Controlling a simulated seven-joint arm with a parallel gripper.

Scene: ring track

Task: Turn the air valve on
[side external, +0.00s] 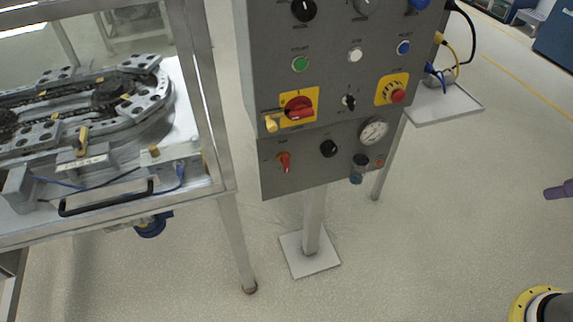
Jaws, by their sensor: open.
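The likely air valve is a small red-orange lever (285,162) at the lower left of the grey control panel (315,180). Its handle points roughly downward, and its label is too small to read. A pressure gauge (374,131), a black knob (328,148) and a small regulator with a blue bowl (358,170) sit to its right. The dark purple tip of my gripper (557,191) enters at the right edge, open, far from the panel and touching nothing. Most of it is outside the picture.
Above the lever are a red rotary switch (298,107) on a yellow plate, with a yellow padlock (271,124), and a red emergency stop (397,95). A framed ring track (110,95) stands at left. Between panel and gripper the space looks clear.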

